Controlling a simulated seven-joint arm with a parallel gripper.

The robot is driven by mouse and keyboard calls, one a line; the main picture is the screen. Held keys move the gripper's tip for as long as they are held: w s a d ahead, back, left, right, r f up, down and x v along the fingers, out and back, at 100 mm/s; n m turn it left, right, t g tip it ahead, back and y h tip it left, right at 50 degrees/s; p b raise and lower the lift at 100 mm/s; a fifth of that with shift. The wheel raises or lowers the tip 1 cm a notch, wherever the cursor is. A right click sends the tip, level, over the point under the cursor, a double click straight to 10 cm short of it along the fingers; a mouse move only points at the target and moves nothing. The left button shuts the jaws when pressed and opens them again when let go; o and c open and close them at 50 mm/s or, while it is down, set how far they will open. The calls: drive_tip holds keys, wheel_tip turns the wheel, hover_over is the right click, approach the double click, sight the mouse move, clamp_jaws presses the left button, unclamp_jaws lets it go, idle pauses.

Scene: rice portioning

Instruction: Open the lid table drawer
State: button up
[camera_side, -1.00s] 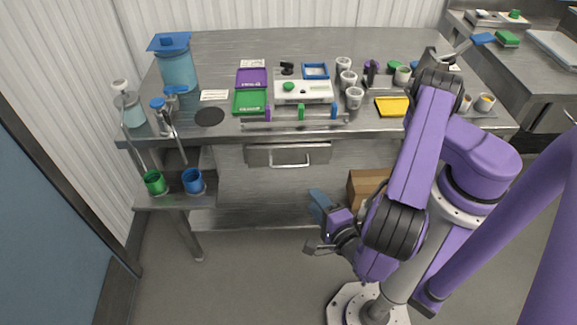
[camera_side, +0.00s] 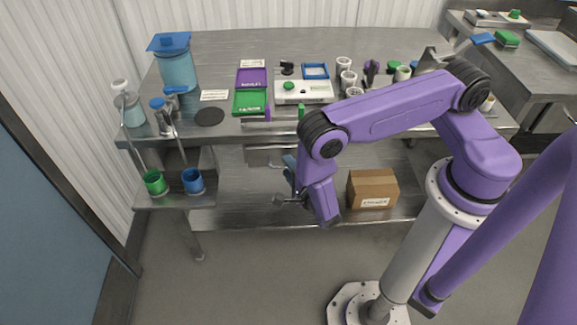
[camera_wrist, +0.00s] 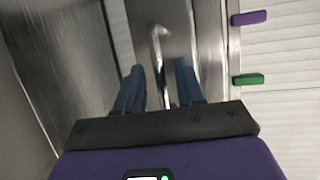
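The table drawer (camera_side: 256,156) is under the front edge of the steel table, and its front looks shut. My forearm hides its right part in the side view. Its metal bar handle (camera_wrist: 156,42) shows in the wrist view, running lengthwise ahead of and between my fingers. My gripper (camera_wrist: 159,67) has its two blue fingers spread apart, with nothing held between them. In the side view the gripper (camera_side: 289,164) is in front of the drawer, partly hidden by my wrist. I cannot tell whether a finger touches the handle.
Purple (camera_wrist: 250,17) and green (camera_wrist: 248,79) tabs stand along the table edge. Trays, cups and a white device (camera_side: 304,97) are on the tabletop. A cardboard box (camera_side: 373,188) sits on the lower shelf. Green (camera_side: 155,182) and blue (camera_side: 193,180) cups are at left.

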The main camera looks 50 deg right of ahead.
drive_tip(key=shift+w+d+f, duration=0.1)
drive_tip(key=shift+w+d, duration=0.2)
drive_tip(key=shift+w, duration=0.3)
clamp_jaws()
drive_tip(key=s+a, duration=1)
drive_tip(key=shift+s+a, duration=0.25)
drive_tip(key=shift+a, duration=0.1)
unclamp_jaws()
drive_tip(key=v, duration=1.2)
